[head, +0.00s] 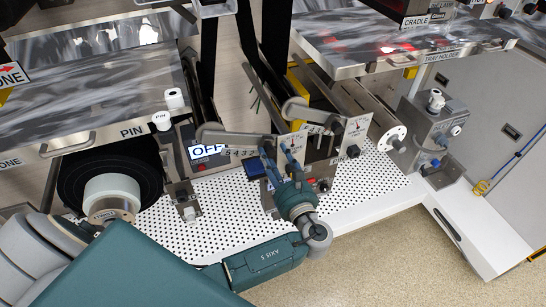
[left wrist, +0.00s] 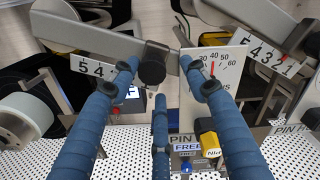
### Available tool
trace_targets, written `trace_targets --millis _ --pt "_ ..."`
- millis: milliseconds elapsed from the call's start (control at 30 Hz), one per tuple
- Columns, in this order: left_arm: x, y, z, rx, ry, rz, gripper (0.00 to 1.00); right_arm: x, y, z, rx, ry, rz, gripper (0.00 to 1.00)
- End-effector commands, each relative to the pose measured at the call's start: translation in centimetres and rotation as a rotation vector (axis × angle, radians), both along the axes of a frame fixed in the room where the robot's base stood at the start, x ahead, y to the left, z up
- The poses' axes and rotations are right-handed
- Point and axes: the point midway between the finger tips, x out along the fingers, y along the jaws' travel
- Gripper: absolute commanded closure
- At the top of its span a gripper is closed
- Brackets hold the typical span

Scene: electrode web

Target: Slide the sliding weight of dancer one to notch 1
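In the left wrist view a grey dancer arm (left wrist: 100,38) crosses the top and ends near a dark round cylinder (left wrist: 153,66), possibly the sliding weight. A number plate (left wrist: 97,67) behind it shows 5 and 4; the rest is hidden by my finger. The same dancer arm (head: 232,138) shows in the head view, above a numbered plate (head: 240,153). My left gripper (head: 280,150) is at its right end. Its blue fingers (left wrist: 160,75) are spread, with the cylinder between their tips; I cannot tell whether they touch it. My right gripper is out of view.
A second dancer arm (head: 312,115) and its 5-to-1 plate (left wrist: 268,56) stand to the right. A dial panel (left wrist: 217,75) is close to my right-hand finger. A perforated white deck (head: 225,210) lies underneath.

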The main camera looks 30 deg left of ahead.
Motion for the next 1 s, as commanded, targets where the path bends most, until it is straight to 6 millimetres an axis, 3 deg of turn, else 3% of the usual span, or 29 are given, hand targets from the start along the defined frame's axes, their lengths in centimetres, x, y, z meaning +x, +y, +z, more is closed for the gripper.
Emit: trace_targets --millis 433,800,1000 --pt "-0.6 -0.7 0.2 0.000 -0.004 0.000 0.56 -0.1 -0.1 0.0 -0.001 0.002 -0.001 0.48" --pt "-5.5 -6.4 0.1 -0.002 -0.001 0.000 0.56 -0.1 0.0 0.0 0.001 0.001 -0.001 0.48" --pt "-7.3 -8.5 0.2 0.001 -0.002 0.000 0.56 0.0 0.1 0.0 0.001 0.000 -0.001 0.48"
